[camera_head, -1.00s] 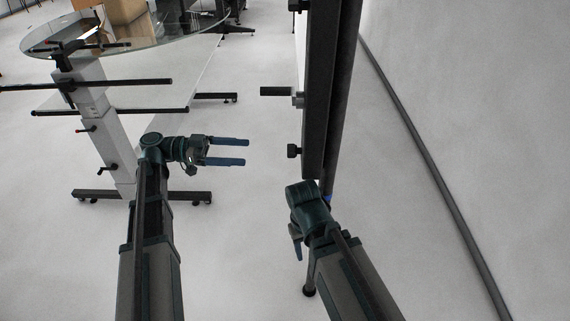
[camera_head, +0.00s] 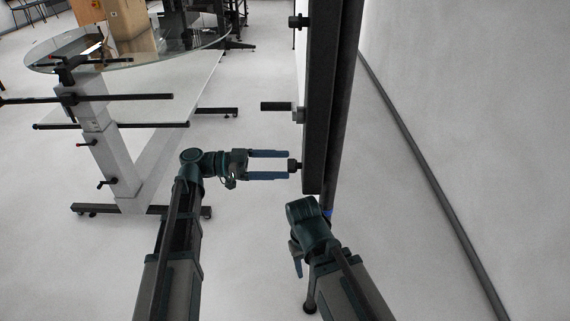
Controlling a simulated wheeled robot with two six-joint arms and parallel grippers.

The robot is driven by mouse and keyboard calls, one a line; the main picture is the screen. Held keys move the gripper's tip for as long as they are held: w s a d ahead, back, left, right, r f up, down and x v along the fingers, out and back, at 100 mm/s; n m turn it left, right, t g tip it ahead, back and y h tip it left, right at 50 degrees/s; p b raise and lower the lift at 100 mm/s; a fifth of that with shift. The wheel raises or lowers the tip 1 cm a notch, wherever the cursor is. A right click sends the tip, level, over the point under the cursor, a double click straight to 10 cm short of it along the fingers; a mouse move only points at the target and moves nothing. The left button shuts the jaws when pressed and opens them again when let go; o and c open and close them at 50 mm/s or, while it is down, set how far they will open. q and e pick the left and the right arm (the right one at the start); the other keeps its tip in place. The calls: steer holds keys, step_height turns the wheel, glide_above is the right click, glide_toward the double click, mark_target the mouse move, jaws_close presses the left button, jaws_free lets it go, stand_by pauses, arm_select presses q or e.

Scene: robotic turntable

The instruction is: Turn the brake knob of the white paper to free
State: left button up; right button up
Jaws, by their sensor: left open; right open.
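A small dark knob (camera_head: 295,165) sticks out to the left from the lower part of a tall dark post (camera_head: 318,130). My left gripper (camera_head: 287,165) is open, its two blue fingers pointing right. Its fingertips are at the knob's left end, one above and one below its line; I cannot tell whether they touch it. My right gripper (camera_head: 297,260) is low beside the foot of the post, apart from the knob and mostly hidden behind its own wrist. A large white surface (camera_head: 450,100) spreads right of the post; I cannot tell whether it is the white paper or a wall.
A dark crank handle (camera_head: 276,106) sticks out left above the knob, and another knob (camera_head: 298,21) sits higher. At left stands a glass-topped table (camera_head: 125,62) with a box (camera_head: 130,22), bars and a grey leg. The floor between table and post is clear.

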arm_select(q)
steer(key=shift+d, duration=0.95)
steer(key=c, duration=1.4)
steer(key=shift+n, duration=0.3)
steer(key=n, duration=1.7)
steer(key=shift+w+f, duration=0.25)
steer(key=shift+n, duration=0.3)
